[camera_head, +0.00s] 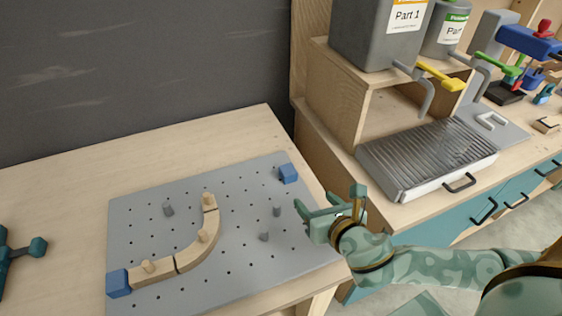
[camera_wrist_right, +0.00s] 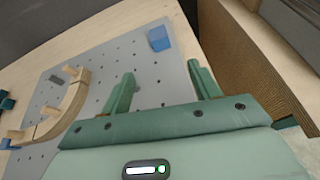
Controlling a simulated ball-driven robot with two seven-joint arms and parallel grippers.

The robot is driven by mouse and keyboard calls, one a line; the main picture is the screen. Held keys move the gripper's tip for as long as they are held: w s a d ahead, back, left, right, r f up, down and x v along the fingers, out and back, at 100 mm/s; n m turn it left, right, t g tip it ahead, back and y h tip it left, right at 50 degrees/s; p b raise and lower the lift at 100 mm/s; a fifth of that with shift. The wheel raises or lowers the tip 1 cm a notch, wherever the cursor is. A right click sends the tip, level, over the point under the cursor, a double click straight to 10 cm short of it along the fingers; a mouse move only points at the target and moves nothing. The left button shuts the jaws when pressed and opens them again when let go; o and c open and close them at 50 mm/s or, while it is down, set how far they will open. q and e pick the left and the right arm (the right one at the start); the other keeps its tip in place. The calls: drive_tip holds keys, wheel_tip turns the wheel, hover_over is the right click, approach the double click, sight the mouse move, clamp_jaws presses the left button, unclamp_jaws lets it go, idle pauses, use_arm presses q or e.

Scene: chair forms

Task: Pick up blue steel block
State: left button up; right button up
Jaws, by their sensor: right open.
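A blue block (camera_head: 288,173) sits at the far right corner of the grey pegboard plate (camera_head: 245,258). It also shows in the right wrist view (camera_wrist_right: 159,39), beyond the fingertips. A second blue block (camera_head: 119,283) sits at the near left corner of the plate, against the end of a curved wooden strip (camera_head: 208,243). My right gripper (camera_head: 314,204) is open and empty over the plate's right edge, nearer to me than the far block. In the right wrist view its two fingers (camera_wrist_right: 162,74) are spread apart, and the far block lies ahead of the gap, untouched.
Grey pegs (camera_head: 277,211) stand on the plate. A dark teal object (camera_head: 22,252) lies at the left table edge. A wooden shelf (camera_head: 345,105) with grey containers (camera_head: 378,45) and a ribbed metal tray (camera_head: 425,158) stand on the right. The table behind the plate is clear.

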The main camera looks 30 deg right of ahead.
sight(290, 173)
drive_tip(key=w, duration=0.1)
drive_tip(key=w+n, duration=0.1)
drive_tip(key=shift+w+d+f+n+b, duration=0.3)
drive_tip(key=shift+w+f, duration=0.05)
drive_tip(key=shift+w, duration=0.05)
drive_tip(key=b+x, duration=0.2)
drive_tip(key=x, duration=0.6)
drive_tip(key=shift+w+a+f+b, duration=0.1)
drive_tip(key=shift+w+b, duration=0.15)
drive_tip(key=shift+b, duration=0.05)
drive_tip(key=shift+w, duration=0.15)
drive_tip(key=shift+w+f, duration=0.2)
drive_tip(key=shift+w, duration=0.15)
drive_tip(key=b+x, duration=0.2)
drive_tip(key=x, duration=0.2)
drive_tip(key=shift+w+a, duration=0.1)
drive_tip(key=shift+w, duration=0.2)
use_arm(q)
drive_tip(key=f, duration=0.2)
drive_tip(key=s+f, duration=0.1)
drive_tip(key=f, duration=0.2)
drive_tip(key=shift+f, duration=0.15)
use_arm(e)
drive_tip(key=shift+s, duration=0.1)
drive_tip(key=shift+r, duration=0.1)
clamp_jaws()
